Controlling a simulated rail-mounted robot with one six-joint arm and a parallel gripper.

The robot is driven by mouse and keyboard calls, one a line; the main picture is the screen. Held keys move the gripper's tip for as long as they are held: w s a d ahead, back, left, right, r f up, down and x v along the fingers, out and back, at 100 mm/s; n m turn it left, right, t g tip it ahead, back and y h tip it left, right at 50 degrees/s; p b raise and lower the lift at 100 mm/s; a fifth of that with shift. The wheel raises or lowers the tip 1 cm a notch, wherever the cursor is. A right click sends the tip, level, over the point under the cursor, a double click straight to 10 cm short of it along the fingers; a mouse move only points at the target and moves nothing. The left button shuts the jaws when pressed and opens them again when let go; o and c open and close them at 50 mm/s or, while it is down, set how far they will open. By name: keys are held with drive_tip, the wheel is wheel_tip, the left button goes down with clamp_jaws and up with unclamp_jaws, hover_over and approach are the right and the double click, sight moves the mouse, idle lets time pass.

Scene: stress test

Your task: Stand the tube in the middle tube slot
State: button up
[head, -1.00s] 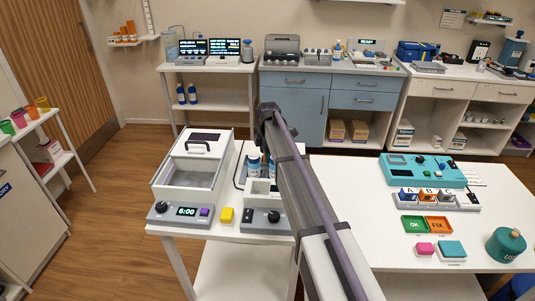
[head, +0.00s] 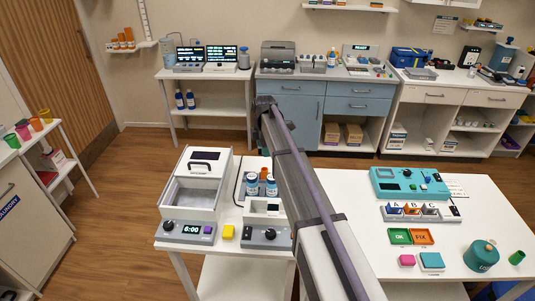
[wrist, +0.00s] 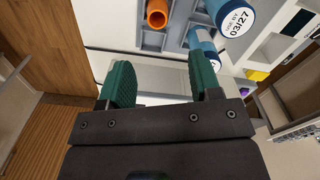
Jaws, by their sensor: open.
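In the wrist view an orange tube (wrist: 156,14) shows its round open end at the top, in a grey frame with compartments (wrist: 183,14). I cannot tell which compartment is the middle tube slot. My gripper (wrist: 161,75) is open, with its two green fingers apart and nothing between them. The tube lies beyond the fingertips, apart from them.
Two blue-and-white vials (head: 251,185) stand close left of my arm; a vial labelled 03/27 (wrist: 234,15) is near the right finger. A lidded machine (head: 194,185) is further left. The right table has a teal device (head: 408,184) and clear white space.

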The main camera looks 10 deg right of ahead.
drive_tip(key=s+f+m, duration=0.1)
drive_tip(key=s+m, duration=1.8)
drive_tip(key=s, duration=1.7)
drive_tip(key=shift+s+b, duration=0.2)
drive_tip(key=shift+b, duration=0.25)
